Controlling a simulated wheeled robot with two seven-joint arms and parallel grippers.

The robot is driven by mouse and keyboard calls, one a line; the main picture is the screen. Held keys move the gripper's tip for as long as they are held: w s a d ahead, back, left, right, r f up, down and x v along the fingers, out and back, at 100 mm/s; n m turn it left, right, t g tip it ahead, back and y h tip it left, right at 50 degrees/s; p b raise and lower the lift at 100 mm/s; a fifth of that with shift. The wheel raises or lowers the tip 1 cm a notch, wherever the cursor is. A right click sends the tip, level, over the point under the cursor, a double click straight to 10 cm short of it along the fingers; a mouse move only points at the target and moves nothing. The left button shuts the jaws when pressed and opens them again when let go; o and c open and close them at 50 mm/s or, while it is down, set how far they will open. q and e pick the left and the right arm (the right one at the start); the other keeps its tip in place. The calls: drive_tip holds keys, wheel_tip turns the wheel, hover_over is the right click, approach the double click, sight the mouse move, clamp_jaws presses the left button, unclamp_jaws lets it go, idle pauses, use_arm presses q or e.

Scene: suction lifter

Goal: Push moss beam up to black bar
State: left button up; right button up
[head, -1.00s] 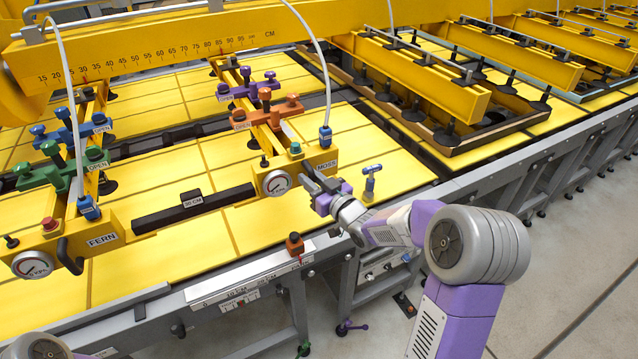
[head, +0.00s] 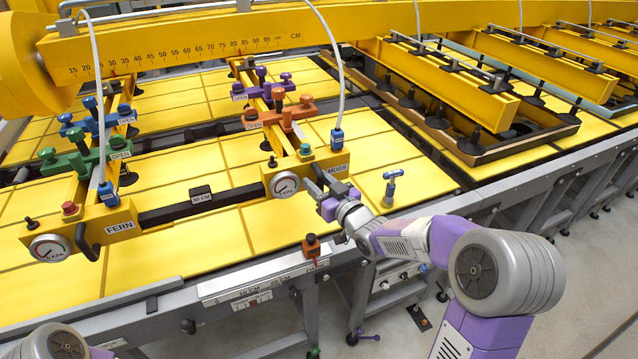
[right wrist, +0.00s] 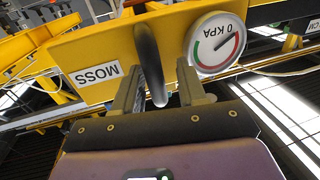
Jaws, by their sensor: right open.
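The yellow moss beam (head: 335,159) has a MOSS label and a round gauge; its label also shows upside down in the right wrist view (right wrist: 95,77). The black bar (head: 168,213), marked 30 CM, lies between the moss beam and the yellow fern beam (head: 122,213). Its right end meets the moss beam's front block, and its left end appears to meet the fern beam. My right gripper (head: 316,188) is open at the moss beam's front face. In the right wrist view its fingers (right wrist: 158,92) stand on either side of the beam's dark handle (right wrist: 149,62). My left gripper is out of view.
A scale rail (head: 250,282) with an orange-knobbed stop (head: 311,246) runs along the table's front edge. A blue-topped valve (head: 391,185) stands right of my gripper. Hoses hang to both beams. Coloured clamps sit along the beams behind. Yellow panels lie flat in front.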

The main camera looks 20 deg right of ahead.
drive_tip(key=shift+s+d, duration=0.2)
drive_tip(key=shift+s, duration=0.35)
drive_tip(key=s+d+b, duration=0.1)
drive_tip(key=s, duration=0.5)
drive_tip(key=shift+s, duration=0.2)
drive_tip(key=s+a+f+m+g+b, duration=0.1)
drive_tip(key=a+f+g+b, duration=0.15)
drive_tip(key=f, duration=0.85)
drive_tip(key=s+a+f+m+g+b, duration=0.1)
drive_tip(key=a+f+g, duration=0.2)
drive_tip(key=f, duration=0.8)
drive_tip(key=s+a+f+m+g+b, duration=0.1)
drive_tip(key=s+a+f+g+b, duration=0.15)
drive_tip(key=f, duration=0.85)
drive_tip(key=s+a+f+m+g+b, duration=0.1)
drive_tip(key=s+a+f+g, duration=0.3)
drive_tip(key=s+f, duration=0.5)
drive_tip(key=s+a+f+g+b, duration=0.1)
drive_tip(key=s+a+f+g, duration=0.3)
drive_tip(key=s+f, duration=0.5)
drive_tip(key=shift+s+a+f+m+g+y+b, duration=0.15)
drive_tip(key=shift+a+f+m+g+y+b, duration=0.25)
drive_tip(key=shift+f+g, duration=0.25)
